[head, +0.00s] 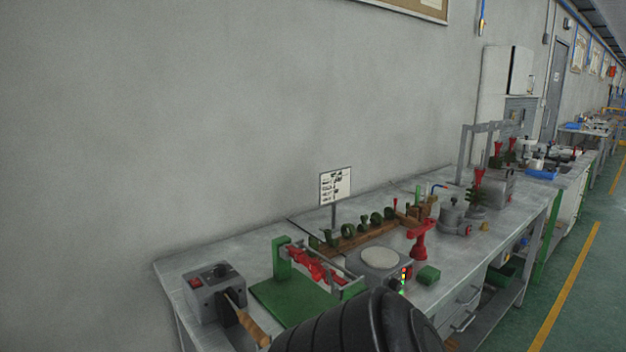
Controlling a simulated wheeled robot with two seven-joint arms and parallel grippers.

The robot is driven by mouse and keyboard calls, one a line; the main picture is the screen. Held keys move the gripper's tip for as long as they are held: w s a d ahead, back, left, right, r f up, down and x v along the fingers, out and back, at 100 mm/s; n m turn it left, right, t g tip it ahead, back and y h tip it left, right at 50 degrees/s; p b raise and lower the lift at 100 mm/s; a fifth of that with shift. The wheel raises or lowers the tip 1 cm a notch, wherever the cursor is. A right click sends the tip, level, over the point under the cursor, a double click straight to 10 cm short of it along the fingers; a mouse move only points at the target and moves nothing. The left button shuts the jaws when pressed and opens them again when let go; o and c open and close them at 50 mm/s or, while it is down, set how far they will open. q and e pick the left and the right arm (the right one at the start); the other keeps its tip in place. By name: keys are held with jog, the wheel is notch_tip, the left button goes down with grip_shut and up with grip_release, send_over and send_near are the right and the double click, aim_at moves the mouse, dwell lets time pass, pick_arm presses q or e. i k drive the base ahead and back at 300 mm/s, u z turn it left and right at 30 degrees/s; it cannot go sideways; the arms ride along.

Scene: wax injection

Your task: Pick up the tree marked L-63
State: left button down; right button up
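A dark green wax tree (476,197) with a red cup-shaped top (479,177) stands on the bench, right of centre. Two similar red-and-green pieces show farther back, one (497,155) to the left of the other (511,150). No L-63 mark is legible on any of them, so I cannot tell which tree bears it. A dark ribbed part of my own body fills the bottom centre and hides the bench's front edge there. Neither of my grippers is in view.
The grey bench (225,254) carries a grey box with a wooden-handled tool (212,290), a green fixture with red parts (283,260), a round-plated device (380,258), a red stand (420,240), a wooden rack of green pieces (350,243), a grey pot (452,215) and a sign (335,185).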

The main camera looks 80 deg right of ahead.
aim_at(476, 196)
jog(key=u, duration=0.05)
jog(key=i, duration=0.15)
jog(key=z, duration=3.4)
